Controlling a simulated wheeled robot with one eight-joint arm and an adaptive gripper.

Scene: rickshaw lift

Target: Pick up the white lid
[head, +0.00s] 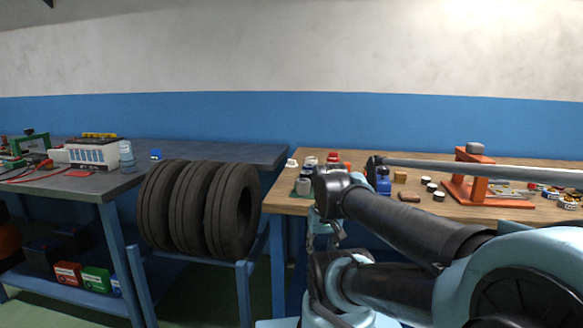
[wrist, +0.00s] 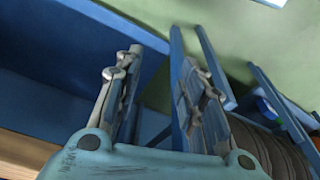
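A small white object (head: 292,163), which looks like the white lid, sits at the left edge of the wooden workbench (head: 285,202) in the head view. It is too small there to be sure. The wrist view does not show it. My gripper (wrist: 158,85) is open, its two fingers spread apart with nothing between them. In the head view my arm reaches in from the right, and its wrist end is in front of the bench's left part. My arm hides part of the bench.
Several small jars and cans crowd near the white object, with a red item (head: 333,156) behind. Black tires (head: 232,212) stand on a blue rack left of the bench. An orange press (head: 472,178) stands at the right. The wrist view shows blue bars (wrist: 205,60) and green floor.

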